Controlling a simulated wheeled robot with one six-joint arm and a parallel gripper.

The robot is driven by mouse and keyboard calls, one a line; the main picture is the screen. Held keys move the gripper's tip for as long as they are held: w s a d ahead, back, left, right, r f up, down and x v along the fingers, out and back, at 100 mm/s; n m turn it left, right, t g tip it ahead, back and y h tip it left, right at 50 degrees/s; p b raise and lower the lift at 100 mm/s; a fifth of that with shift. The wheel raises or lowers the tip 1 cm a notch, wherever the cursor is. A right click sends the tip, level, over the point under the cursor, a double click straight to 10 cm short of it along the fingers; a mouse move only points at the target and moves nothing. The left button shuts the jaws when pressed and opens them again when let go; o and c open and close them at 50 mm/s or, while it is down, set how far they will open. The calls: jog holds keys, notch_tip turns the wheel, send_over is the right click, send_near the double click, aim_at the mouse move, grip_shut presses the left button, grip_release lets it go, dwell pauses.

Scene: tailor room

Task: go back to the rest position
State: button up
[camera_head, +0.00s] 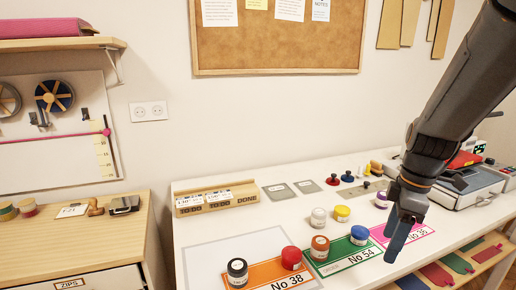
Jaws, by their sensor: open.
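My gripper (397,238) hangs from my arm at the right of the head view, fingers pointing down. It is open, and I see nothing held in it. It appears over the right part of the white table (205,246), in front of the pink No 35 card (421,232). Its height above the table is hard to tell. Part of the card and the table behind are hidden by it.
A black jar (237,272) and a red jar (291,258) stand on the orange No 38 card. Orange and blue jars are at the green No 54 card (345,256). White, yellow and purple jars stand behind. A grey machine (474,187) is at right.

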jog(key=s+a+f+m, duration=0.2)
jog(key=s+a+m, duration=0.1)
jog(key=a+m, duration=0.3)
jog(key=s+a+f+m+h, duration=0.1)
jog(key=s+a+f+m, duration=0.2)
jog(key=a+m, duration=0.3)
jog(key=shift+s+m+t, duration=0.35)
jog(key=shift+m+t, duration=0.05)
